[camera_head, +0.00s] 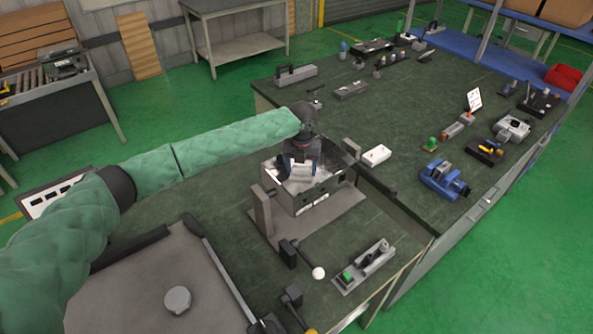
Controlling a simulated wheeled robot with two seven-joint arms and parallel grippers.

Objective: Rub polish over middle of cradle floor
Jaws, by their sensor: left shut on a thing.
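My left gripper (301,166) points down into an open-topped metal cradle (325,203) on the bench. It is shut on a pale block-like pad (302,174), which sits inside the cradle, low between its walls. Whether the pad touches the cradle floor cannot be told, because the gripper and the front wall hide most of that floor. The visible inside of the cradle looks light and shiny. My right gripper is not in view.
The cradle stands on a grey base plate (340,222) with an upright post (262,210) at its left. A lever with a white knob (318,272) and a green-button control box (363,268) are in front. Several tools lie further right.

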